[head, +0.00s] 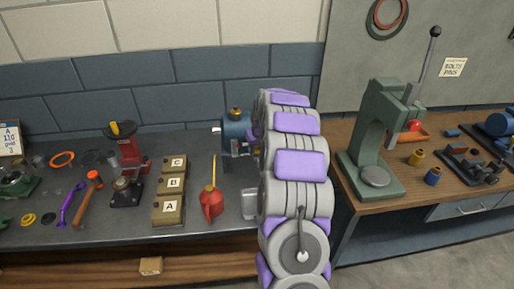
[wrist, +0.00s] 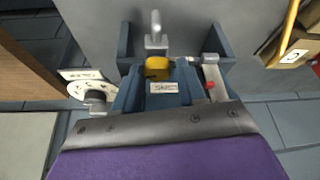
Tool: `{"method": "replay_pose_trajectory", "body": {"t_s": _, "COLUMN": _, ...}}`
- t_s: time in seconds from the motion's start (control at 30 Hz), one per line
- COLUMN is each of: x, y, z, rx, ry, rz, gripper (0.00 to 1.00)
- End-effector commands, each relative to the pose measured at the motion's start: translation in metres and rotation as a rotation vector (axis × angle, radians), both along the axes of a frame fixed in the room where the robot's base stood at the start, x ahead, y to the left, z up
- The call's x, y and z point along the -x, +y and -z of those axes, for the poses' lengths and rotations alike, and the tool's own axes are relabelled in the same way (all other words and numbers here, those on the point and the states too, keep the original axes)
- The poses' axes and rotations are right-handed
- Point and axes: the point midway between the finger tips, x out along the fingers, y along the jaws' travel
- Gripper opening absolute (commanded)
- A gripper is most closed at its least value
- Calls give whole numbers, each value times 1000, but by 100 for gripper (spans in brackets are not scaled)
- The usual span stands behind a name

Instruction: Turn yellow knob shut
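The yellow knob (wrist: 157,68) sits on top of a blue device, near the middle of the wrist view. A small label (wrist: 163,87) lies just on my side of it, its lettering too blurred to read surely. In the head view the blue device (head: 236,130) stands at the back of the grey bench, partly hidden by my arm, with a dull yellow knob (head: 236,112) on top. My gripper (wrist: 160,128) shows only as a grey plate and purple pad at the bottom of the wrist view, short of the knob.
A red oil can (head: 211,202) and boxes (head: 169,207) marked A, B and C stand left of my arm. A metal post (wrist: 155,30) rises behind the knob. A round dial (wrist: 90,92) is at its left. A green press (head: 370,145) stands on the wooden bench.

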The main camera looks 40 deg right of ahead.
Motion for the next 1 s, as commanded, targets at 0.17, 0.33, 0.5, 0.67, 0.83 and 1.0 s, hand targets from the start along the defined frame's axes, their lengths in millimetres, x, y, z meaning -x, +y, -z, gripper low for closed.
{"method": "replay_pose_trajectory", "body": {"t_s": 0.17, "x": -1, "y": -2, "z": 0, "rx": -3, "ry": -2, "rz": 0, "gripper": 19}}
{"method": "replay_pose_trajectory", "body": {"t_s": 0.33, "x": -1, "y": -2, "z": 1, "rx": -2, "ry": -2, "rz": 0, "gripper": 3}}
{"method": "replay_pose_trajectory", "body": {"t_s": 0.5, "x": -2, "y": -2, "z": 1, "rx": -2, "ry": -1, "rz": 8, "gripper": 3}}
{"method": "replay_pose_trajectory", "body": {"t_s": 0.67, "x": -1, "y": -2, "z": 0, "rx": -2, "ry": 1, "rz": 46, "gripper": 3}}
{"method": "replay_pose_trajectory", "body": {"t_s": 0.83, "x": -2, "y": -1, "z": -1, "rx": 0, "ry": 2, "rz": 137, "gripper": 3}}
{"method": "replay_pose_trajectory", "body": {"t_s": 1.0, "x": -3, "y": 0, "z": -1, "rx": 0, "ry": 2, "rz": 278, "gripper": 3}}
